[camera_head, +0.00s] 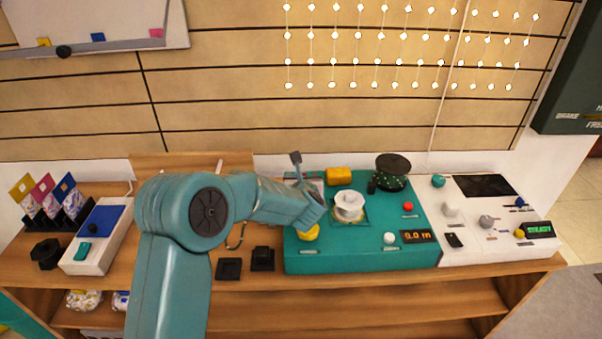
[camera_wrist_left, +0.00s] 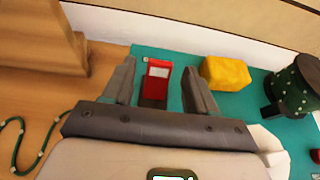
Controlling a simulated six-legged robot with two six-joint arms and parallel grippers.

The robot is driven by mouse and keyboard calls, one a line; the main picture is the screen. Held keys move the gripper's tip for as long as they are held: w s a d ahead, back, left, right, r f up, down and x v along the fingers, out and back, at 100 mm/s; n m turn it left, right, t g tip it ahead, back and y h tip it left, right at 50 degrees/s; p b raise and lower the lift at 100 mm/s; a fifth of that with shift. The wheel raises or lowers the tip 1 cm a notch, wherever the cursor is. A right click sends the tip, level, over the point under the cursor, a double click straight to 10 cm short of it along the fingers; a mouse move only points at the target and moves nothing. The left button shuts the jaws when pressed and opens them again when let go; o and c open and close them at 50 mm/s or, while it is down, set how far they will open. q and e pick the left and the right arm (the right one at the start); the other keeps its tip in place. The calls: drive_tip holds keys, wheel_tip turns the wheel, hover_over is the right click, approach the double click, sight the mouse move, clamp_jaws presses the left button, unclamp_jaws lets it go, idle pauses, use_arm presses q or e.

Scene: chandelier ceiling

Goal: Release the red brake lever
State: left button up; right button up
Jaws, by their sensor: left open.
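The red brake lever (camera_wrist_left: 158,72), with a pale face, stands near the edge of the teal panel (camera_wrist_left: 150,54) in the left wrist view. My left gripper (camera_wrist_left: 158,66) is open, with one finger on each side of the lever. Gaps show between the lever and both fingers; the depth is hard to judge. In the head view my left gripper (camera_head: 297,162) is over the left part of the teal panel (camera_head: 370,262), and my arm hides most of the lever. My right gripper is in neither view.
A yellow block (camera_head: 339,175), a white spool (camera_head: 348,206), a dark green drum (camera_head: 392,172) and a red button (camera_head: 408,206) are on the panel. A white console (camera_head: 490,240) adjoins it on the right. A green cord (camera_wrist_left: 42,150) lies left of the gripper.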

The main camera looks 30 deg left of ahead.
use_arm(q)
drive_tip(key=x, duration=0.5)
drive_tip(key=shift+r, duration=0.1)
drive_tip(key=shift+c, duration=0.3)
